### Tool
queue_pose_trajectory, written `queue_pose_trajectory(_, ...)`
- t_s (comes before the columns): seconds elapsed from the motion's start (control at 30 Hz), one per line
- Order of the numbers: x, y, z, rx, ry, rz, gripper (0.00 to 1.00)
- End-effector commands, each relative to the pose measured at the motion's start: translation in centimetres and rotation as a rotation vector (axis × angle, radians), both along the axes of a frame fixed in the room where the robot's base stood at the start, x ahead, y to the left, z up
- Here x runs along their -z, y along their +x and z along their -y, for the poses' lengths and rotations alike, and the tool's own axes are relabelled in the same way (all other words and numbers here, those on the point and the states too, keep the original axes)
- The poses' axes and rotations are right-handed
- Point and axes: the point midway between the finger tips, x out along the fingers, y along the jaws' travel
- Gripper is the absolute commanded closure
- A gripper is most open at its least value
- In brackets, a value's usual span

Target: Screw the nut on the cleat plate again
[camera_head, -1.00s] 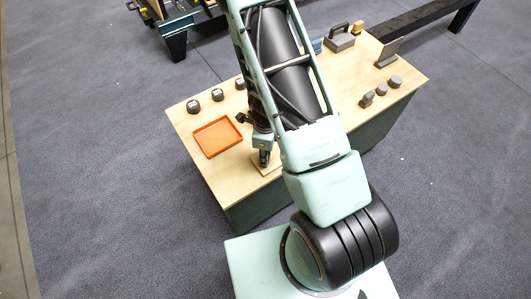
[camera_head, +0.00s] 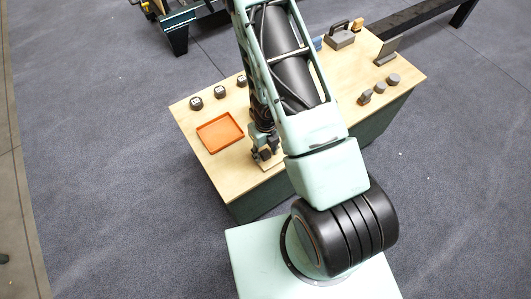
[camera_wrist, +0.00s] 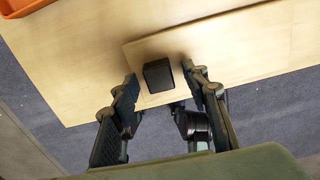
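A dark, blocky nut (camera_wrist: 158,75) shows in the wrist view on a pale wooden plate, which I take as the cleat plate (camera_wrist: 230,50). The plate's edge also shows in the head view (camera_head: 273,167), near the front edge of the table. My gripper (camera_wrist: 160,84) is open, with one finger on each side of the nut and a small gap at each side. In the head view my gripper (camera_head: 265,152) is low over the plate, and the nut is hidden there. Whether the nut sits on a stud cannot be seen.
An orange tray (camera_head: 220,132) lies left of my gripper. Several dark knobs, one of them here (camera_head: 195,103), stand behind it. Grey blocks (camera_head: 380,87) stand at the table's right, and a grey handled piece (camera_head: 341,38) at the back.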

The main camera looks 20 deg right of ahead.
Motion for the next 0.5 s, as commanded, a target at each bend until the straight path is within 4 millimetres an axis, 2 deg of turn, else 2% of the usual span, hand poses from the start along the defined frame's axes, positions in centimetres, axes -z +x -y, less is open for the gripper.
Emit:
queue_pose_trajectory(0.33,-0.3,0.0,0.0,-0.004,-0.001,0.0,0.57)
queue_pose_trajectory(0.5,-1.9,0.0,-0.1,-0.008,-0.001,0.001,0.57)
